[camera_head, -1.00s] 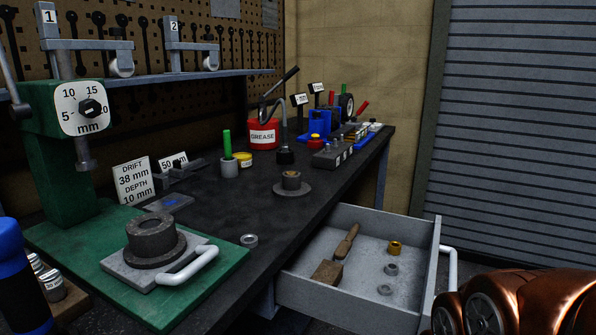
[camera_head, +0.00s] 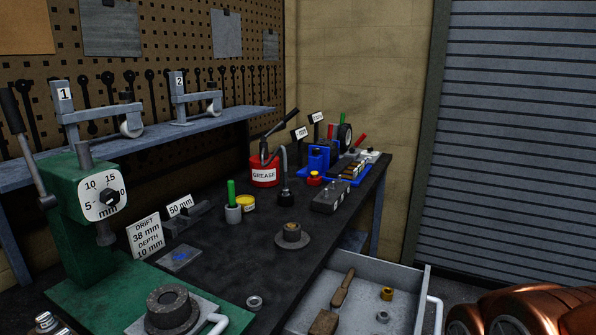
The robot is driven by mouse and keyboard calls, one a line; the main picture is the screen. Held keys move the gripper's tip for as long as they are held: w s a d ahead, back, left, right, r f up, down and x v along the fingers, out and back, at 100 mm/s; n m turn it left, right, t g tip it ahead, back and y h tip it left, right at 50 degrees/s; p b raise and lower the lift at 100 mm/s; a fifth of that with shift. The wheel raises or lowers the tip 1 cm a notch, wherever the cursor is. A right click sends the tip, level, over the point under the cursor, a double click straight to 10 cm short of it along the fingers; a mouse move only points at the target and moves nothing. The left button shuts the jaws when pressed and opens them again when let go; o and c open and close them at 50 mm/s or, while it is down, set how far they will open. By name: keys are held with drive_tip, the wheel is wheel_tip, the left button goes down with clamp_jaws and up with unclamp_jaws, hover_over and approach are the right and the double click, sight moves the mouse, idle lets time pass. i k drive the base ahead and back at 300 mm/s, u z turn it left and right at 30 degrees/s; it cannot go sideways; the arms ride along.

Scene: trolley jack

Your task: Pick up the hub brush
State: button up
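A wooden brush-like tool lies in the open drawer at the lower right, with a slim brown handle (camera_head: 343,288) and a brown block (camera_head: 323,322) near its lower end. I cannot tell whether handle and block are one piece. It may be the hub brush. A green-handled tool (camera_head: 231,192) also stands upright in a grey cup on the bench; its lower end is hidden. My gripper is not in view; only copper-coloured parts of my arm show at the lower right.
The grey drawer (camera_head: 410,300) juts out from the dark bench (camera_head: 225,265). It also holds a brass fitting (camera_head: 387,294) and a grey nut (camera_head: 383,317). A green press (camera_head: 85,220) stands left. A flanged hub (camera_head: 292,236) and red grease tin (camera_head: 264,170) stand on the bench.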

sight(338, 300)
drive_tip(key=u, duration=1.8)
drive_tip(key=k, duration=0.85)
drive_tip(key=z, duration=1.7)
drive_tip(key=i, duration=0.5)
